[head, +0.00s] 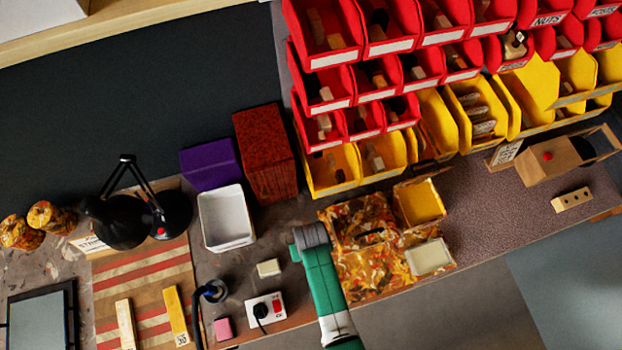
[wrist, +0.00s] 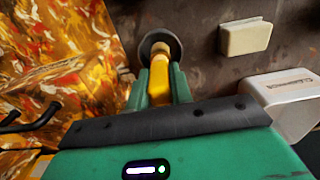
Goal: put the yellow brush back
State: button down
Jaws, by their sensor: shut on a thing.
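In the wrist view my gripper (wrist: 160,80) has its green fingers closed on the yellow brush (wrist: 158,92). The brush shows as a yellow piece between the fingers with a tan, rounded part beyond them. A dark grey round piece surrounds the tan part; I cannot tell whether it belongs to the brush or is a holder. In the head view my green arm reaches up from the bottom to the left edge of an orange-brown marbled unit (head: 350,280). There the arm hides the fingers and the brush.
The marbled unit, with a dark hook (wrist: 40,118), is close left in the wrist view. A cream block (head: 268,267) and a white bin (head: 226,222) stand left of my arm. A black lamp (head: 125,220) is farther left. Red and yellow bins fill the back right.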

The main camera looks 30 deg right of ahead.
jog(key=shift+f, duration=0.15)
jog(key=c, duration=1.3)
grip_release()
jog(key=shift+o, duration=0.2)
notch_tip(320, 180, up, 12)
jog(key=shift+s+r+p, duration=0.1)
jog(key=shift+r+p, duration=0.05)
jog(key=shift+p, duration=0.7)
